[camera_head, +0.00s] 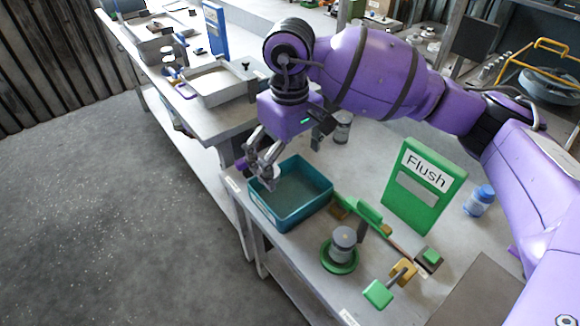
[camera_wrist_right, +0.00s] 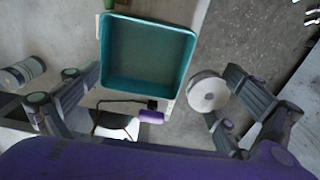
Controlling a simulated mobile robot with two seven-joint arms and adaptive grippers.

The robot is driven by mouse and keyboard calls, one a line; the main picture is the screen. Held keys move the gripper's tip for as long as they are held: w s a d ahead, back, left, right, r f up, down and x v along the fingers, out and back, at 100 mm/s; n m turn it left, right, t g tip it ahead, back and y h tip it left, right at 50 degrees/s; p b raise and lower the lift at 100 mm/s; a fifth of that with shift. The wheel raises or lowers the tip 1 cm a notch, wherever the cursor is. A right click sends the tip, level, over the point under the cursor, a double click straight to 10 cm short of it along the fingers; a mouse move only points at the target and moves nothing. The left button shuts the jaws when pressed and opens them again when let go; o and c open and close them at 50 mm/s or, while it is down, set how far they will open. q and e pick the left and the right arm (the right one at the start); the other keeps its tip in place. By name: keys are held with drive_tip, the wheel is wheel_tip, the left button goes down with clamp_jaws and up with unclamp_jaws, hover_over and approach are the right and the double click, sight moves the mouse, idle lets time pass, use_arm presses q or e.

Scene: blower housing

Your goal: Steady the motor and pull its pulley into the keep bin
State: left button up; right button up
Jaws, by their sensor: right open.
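My right gripper (camera_head: 264,172) is open at the near-left rim of the teal bin (camera_head: 263,209). In the right wrist view its fingers (camera_wrist_right: 150,100) are wide apart, with the bin (camera_wrist_right: 147,86) between and beyond them. A pale round disc, likely the pulley (camera_wrist_right: 207,92), shows beside the right-hand finger; I cannot tell whether it touches it. The bin looks empty. A grey cylinder, possibly the motor (camera_head: 343,241), stands upright in a round green holder (camera_head: 339,264), away from the gripper. My left gripper is not in view.
A green "Flush" sign (camera_head: 424,185) and a blue jar (camera_head: 479,200) stand right of the bin. Another grey cylinder (camera_head: 342,128) stands behind it. Green and yellow fixture parts (camera_head: 402,271) lie near the front. The bench edge is close to the bin's left; floor lies beyond.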

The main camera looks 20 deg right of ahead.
wheel_tip(320, 180, up, 10)
drive_tip(key=shift+f, duration=0.25)
